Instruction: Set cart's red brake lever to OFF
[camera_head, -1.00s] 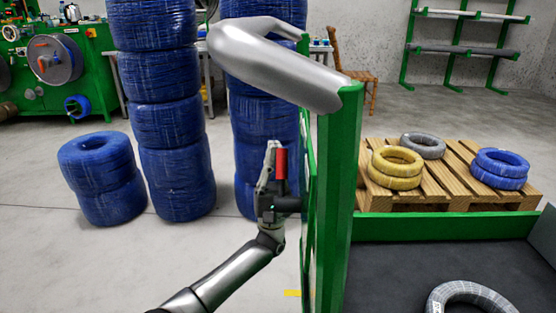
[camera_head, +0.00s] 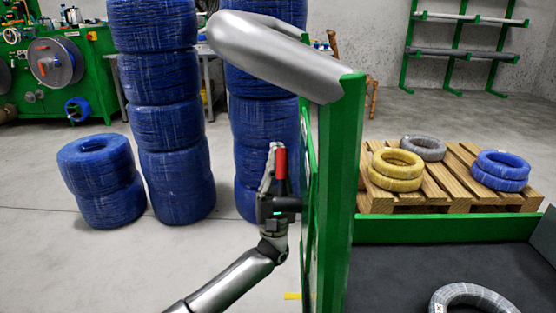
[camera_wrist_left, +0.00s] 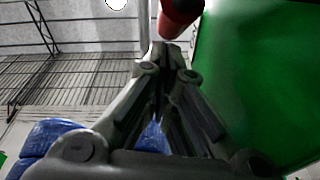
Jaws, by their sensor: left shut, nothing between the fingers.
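The red brake lever (camera_head: 281,164) stands upright on a dark mount at the side of the green cart (camera_head: 338,190). My left gripper (camera_head: 272,147) points up right beside the lever, on its left side in the head view. In the left wrist view the lever's red end (camera_wrist_left: 179,18) shows just beyond the fingertips (camera_wrist_left: 165,47), which are shut together with nothing between them. Whether the fingers touch the lever, I cannot tell. The lever's base is partly hidden by my gripper. My right gripper is not in view.
A grey curved cart handle (camera_head: 270,50) hangs above the lever. Stacks of blue cable coils (camera_head: 170,130) stand behind on the left. A wooden pallet (camera_head: 450,200) with several coils lies right of the cart post. The floor left of my arm is clear.

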